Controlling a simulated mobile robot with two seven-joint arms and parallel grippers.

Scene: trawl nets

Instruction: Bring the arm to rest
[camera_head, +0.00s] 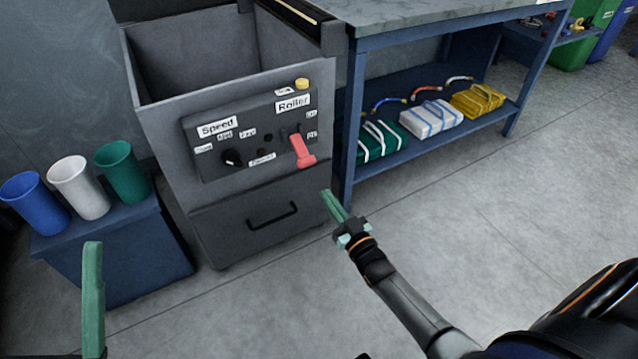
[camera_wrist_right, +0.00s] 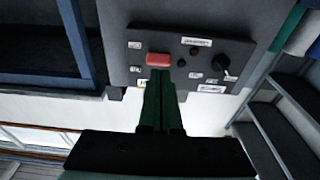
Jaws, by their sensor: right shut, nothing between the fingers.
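My right gripper (camera_head: 335,205) is shut and empty, with its green fingers together in front of the grey machine (camera_head: 160,120). It is below and to the right of the red lever (camera_head: 302,150) on the control panel (camera_head: 215,165). In the right wrist view, the shut fingers (camera_wrist_right: 160,75) point at the panel, and their tips appear just under the red lever (camera_wrist_right: 158,60). I cannot tell whether they touch it. One green finger of my left gripper (camera_head: 93,290) shows at the lower left; its opening cannot be judged.
Blue, white and green cups (camera_head: 123,172) stand on a blue cabinet (camera_head: 110,245) at left. A blue workbench (camera_head: 347,140) at right holds green, white and yellow bundles (camera_head: 478,100) on its lower shelf. The grey floor (camera_head: 480,200) at right is clear.

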